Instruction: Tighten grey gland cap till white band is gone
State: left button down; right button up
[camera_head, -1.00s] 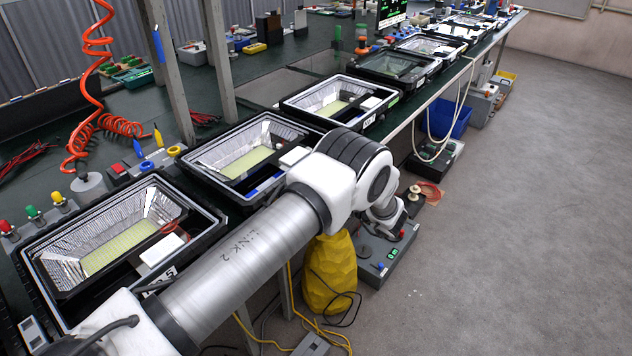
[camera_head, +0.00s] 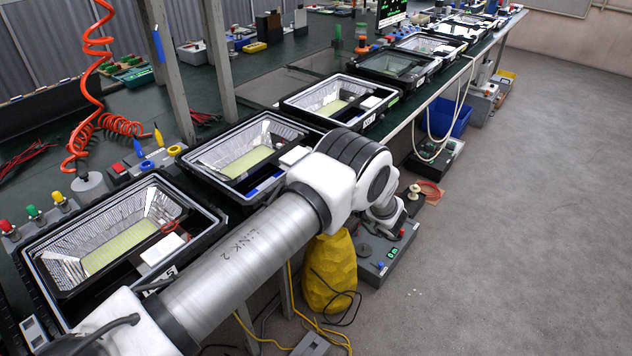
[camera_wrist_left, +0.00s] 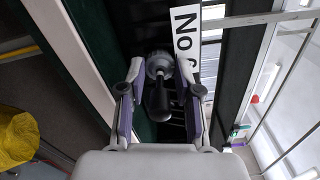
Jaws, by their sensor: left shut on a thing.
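In the left wrist view, the grey ribbed gland cap (camera_wrist_left: 158,65) sits between the fingertips of my left gripper (camera_wrist_left: 160,72), against a black finned housing. The gripper is shut on the cap, one finger on each side. A black rounded piece (camera_wrist_left: 160,100) stands out from the cap toward the camera. A pale patch shows beside the cap, but I cannot tell whether it is the white band. In the head view my left arm crosses the near bench edge and its gripper is hidden. My right gripper is in neither view.
A white label (camera_wrist_left: 186,45) reading "No" is close beside the right finger. Open floodlight housings (camera_head: 35,258) line the bench. A yellow faceted object (camera_head: 330,280) and a grey box (camera_head: 385,262) stand below it. The floor at right is clear.

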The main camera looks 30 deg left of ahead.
pick_arm(q)
jog(key=shift+w+r, duration=0.1)
jog(key=c, duration=0.8)
grip_release()
jog(key=shift+d, duration=0.1)
jog(key=d, duration=0.7)
jog(key=s+d, duration=0.1)
jog(key=d, duration=0.3)
jog(key=shift+d, duration=0.35)
